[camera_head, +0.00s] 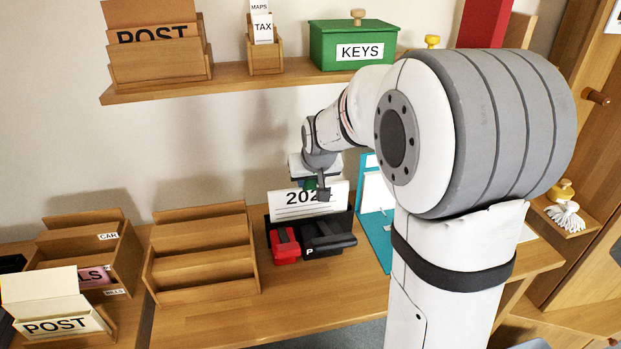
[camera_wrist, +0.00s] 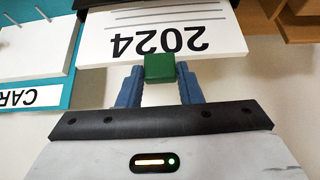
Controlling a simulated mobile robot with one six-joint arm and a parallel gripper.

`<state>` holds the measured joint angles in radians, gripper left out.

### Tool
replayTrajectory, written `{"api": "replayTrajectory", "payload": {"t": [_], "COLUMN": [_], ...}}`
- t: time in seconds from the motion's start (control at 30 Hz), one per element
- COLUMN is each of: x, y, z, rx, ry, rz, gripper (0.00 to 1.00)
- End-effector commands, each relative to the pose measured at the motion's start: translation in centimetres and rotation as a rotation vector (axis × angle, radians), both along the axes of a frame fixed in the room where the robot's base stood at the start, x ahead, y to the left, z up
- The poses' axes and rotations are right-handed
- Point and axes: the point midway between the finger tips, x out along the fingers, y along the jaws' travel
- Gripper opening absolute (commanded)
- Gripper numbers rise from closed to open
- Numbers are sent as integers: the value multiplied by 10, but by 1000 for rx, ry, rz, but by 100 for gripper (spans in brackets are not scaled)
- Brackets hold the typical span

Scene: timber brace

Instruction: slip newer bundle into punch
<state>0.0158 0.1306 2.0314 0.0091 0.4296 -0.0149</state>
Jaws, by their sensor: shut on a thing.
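A white bundle (camera_head: 296,199) printed 2024 hangs below my gripper (camera_head: 316,187) in the head view; part of its number is hidden by the gripper. In the wrist view the bundle (camera_wrist: 170,38) appears upside down. The blue fingers of my gripper (camera_wrist: 160,75) are shut on its green block (camera_wrist: 160,67). A black punch (camera_head: 329,240) marked P sits on the desk below and in front of the bundle. The bundle's lower edge is close to the black backing behind the punch; I cannot tell whether they touch.
A red device (camera_head: 284,246) stands left of the punch. A turquoise board (camera_head: 377,235) stands close on the right. A wooden rack (camera_head: 203,258) is to the left, and a shelf (camera_head: 225,80) runs above. The front of the desk (camera_head: 300,300) is clear.

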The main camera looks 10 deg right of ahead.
Motion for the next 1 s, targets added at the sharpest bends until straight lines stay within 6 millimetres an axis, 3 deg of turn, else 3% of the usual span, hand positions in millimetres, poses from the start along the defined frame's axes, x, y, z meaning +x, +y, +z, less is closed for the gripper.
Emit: {"api": "replayTrajectory", "payload": {"t": [0.27,0.3,0.6,0.77,1.0], "x": [0,0,0,0,0], "y": [0,0,0,0,0], "z": [-1,-1,-1,-2,-2], "rx": [0,0,0,0,0], "ry": [-1,-1,-1,1,0], "rz": [0,0,0,0,0], "gripper": [0,34,58,58,78]}}
